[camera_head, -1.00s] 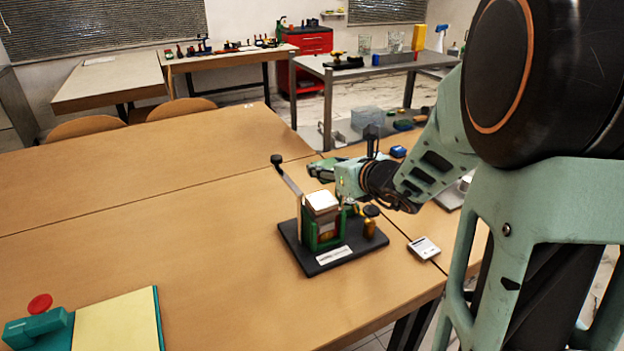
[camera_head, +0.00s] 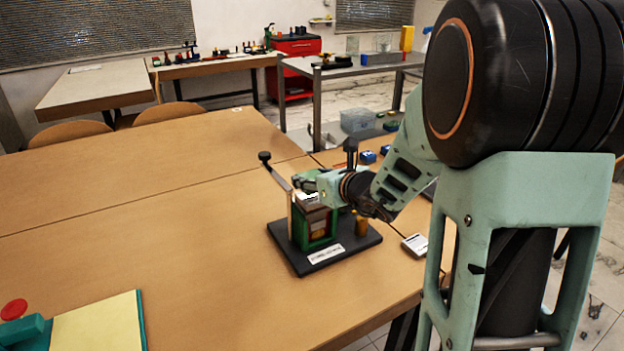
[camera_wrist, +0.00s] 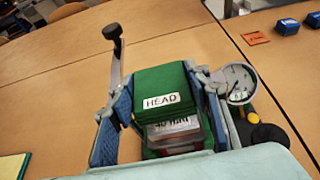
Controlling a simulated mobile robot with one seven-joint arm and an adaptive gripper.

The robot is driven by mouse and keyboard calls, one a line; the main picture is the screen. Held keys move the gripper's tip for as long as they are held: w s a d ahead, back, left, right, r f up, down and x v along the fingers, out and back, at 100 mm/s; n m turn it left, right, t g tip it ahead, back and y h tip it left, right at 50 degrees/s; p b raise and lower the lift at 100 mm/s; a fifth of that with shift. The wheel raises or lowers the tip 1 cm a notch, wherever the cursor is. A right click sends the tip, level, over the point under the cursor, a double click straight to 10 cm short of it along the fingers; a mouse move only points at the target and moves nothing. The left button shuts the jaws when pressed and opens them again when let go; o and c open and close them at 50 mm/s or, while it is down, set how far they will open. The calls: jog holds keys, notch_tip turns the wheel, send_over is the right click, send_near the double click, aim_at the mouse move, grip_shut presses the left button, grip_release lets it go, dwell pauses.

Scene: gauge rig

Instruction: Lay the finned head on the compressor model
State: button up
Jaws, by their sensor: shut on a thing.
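My gripper (camera_wrist: 160,92) is shut on the finned head (camera_wrist: 158,78), a green block with a white HEAD label, its blue pads on either side. In the head view the head (camera_head: 306,178) shows partly, above the compressor model. The compressor model (camera_head: 314,230) has a green frame on a black base plate with a white label. Its lever with a black knob (camera_head: 265,156) leans up at the left. In the wrist view a pale, labelled face shows just below the head. I cannot tell whether head and model touch.
A round gauge (camera_wrist: 237,83) is close beside the right finger. A brass cylinder (camera_head: 361,225) stands on the base plate's right side. A small white device (camera_head: 415,245) lies right of the plate. Blue blocks (camera_head: 367,157) lie behind.

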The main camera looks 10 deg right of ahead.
jog(key=shift+f+b, duration=0.55)
jog(key=shift+b, duration=0.05)
jog(key=o, duration=1.1)
jog(key=shift+c, duration=0.2)
jog(key=shift+r+p, duration=0.9)
jog(key=shift+p, duration=0.2)
jog(key=p+v, duration=0.1)
jog(key=v, duration=1.1)
jog(key=shift+f, duration=0.25)
